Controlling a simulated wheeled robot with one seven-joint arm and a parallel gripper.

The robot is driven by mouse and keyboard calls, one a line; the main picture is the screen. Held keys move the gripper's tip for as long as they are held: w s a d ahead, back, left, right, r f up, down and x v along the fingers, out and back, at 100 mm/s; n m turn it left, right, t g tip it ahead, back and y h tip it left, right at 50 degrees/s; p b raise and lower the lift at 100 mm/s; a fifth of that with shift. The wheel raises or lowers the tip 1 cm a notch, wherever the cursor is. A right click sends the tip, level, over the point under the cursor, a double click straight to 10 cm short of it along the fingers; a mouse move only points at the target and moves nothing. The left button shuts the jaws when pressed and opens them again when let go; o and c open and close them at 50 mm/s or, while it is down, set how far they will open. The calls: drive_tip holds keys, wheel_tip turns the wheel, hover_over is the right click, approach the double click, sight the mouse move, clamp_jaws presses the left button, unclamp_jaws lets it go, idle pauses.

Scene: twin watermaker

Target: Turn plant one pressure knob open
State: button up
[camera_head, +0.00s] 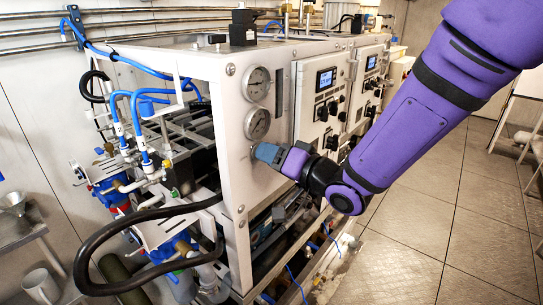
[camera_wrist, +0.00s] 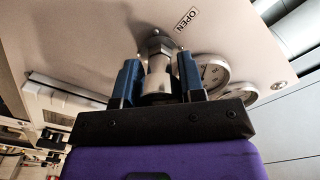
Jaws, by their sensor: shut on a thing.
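The pressure knob (camera_wrist: 158,72) is a metal knob on a short stem on the white panel, below a label reading OPEN (camera_wrist: 187,19) in the wrist view. My gripper (camera_wrist: 160,82) has its two blue fingers on either side of the knob and is shut on it. In the head view my gripper (camera_head: 268,153) meets the white front panel (camera_head: 236,130) just below the lower round gauge (camera_head: 257,124). The fingers hide the knob there. The upper gauge (camera_head: 256,83) sits above. Both gauges also show partly in the wrist view, behind the right finger.
Two control panels with lit screens (camera_head: 326,78) and black knobs stand right of the gauges. Blue hoses and a thick black hose (camera_head: 130,225) run at the machine's left side. Open tiled floor (camera_head: 440,235) lies to the right.

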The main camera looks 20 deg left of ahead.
drive_tip(key=n, duration=0.4)
drive_tip(key=shift+n, duration=0.4)
drive_tip(key=n, duration=0.5)
drive_tip(key=shift+s+n, duration=0.1)
drive_tip(key=shift+n, duration=0.2)
drive_tip(key=n, duration=0.4)
drive_tip(key=shift+n, duration=2.7)
drive_tip(key=o, duration=0.9)
drive_tip(key=v, duration=1)
drive_tip(key=shift+s+d+f, duration=0.1)
drive_tip(key=shift+s+d, duration=0.15)
drive_tip(key=shift+d, duration=0.05)
